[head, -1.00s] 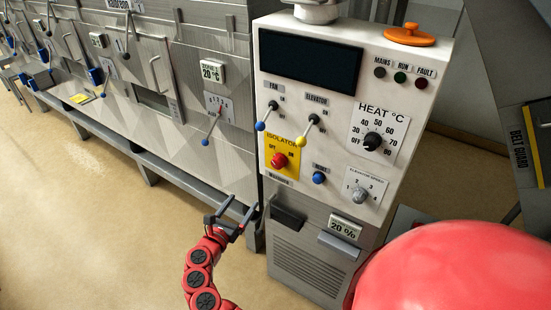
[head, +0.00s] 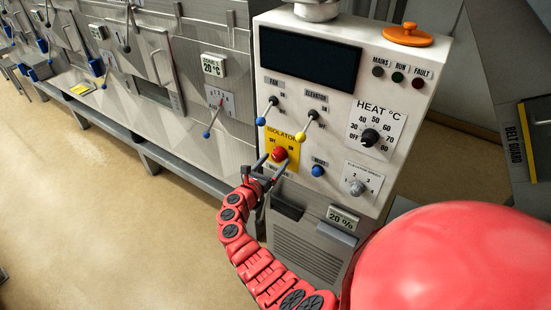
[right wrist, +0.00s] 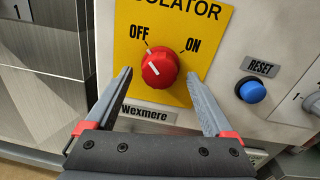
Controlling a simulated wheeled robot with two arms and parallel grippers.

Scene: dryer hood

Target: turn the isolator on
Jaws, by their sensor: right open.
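The isolator is a red round knob (head: 279,153) on a yellow plate on the white control panel. In the right wrist view the knob (right wrist: 160,68) sits below the words OFF and ON. Its white mark lies on the left side of its face, away from ON. My right gripper (head: 273,164) is at the plate, just in front of the knob. In the right wrist view its fingers (right wrist: 159,78) are open, one on each side of the knob, with gaps between them and it. My left gripper does not show.
A blue reset button (right wrist: 252,90) is to the right of the right finger. Blue-tipped (head: 261,121) and yellow-tipped (head: 300,137) levers are just above the plate. The heat dial (head: 370,137) is further right. Open floor (head: 110,220) lies to the left.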

